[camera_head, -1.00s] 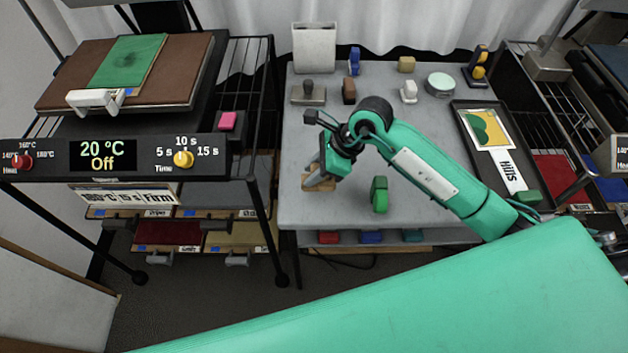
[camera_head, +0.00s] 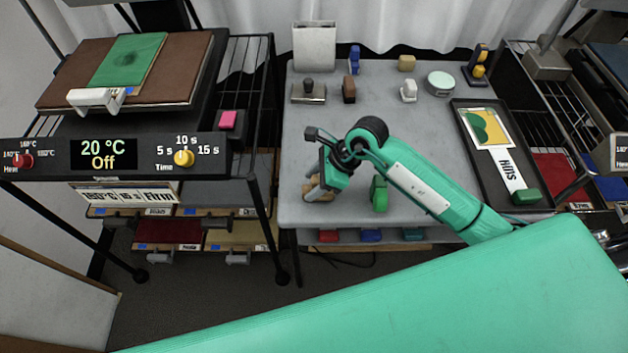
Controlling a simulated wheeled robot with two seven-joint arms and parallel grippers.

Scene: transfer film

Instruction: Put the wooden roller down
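A small tan wooden thing, which looks like the wooden roller (camera_head: 318,195), is at the front left of the grey table (camera_head: 410,125). My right gripper (camera_head: 314,186) points down at it, with its fingertips at the wood. The fingers and wrist partly hide the wood. I cannot tell whether the fingers grip it or only stand around it, or whether it rests on the tabletop. My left gripper is not in view.
A green block (camera_head: 379,195) stands close to the right of my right gripper. A black tray (camera_head: 530,189) with a printed card lies at the right. Several small tools and a white tub (camera_head: 440,83) line the back. The table's left middle is clear.

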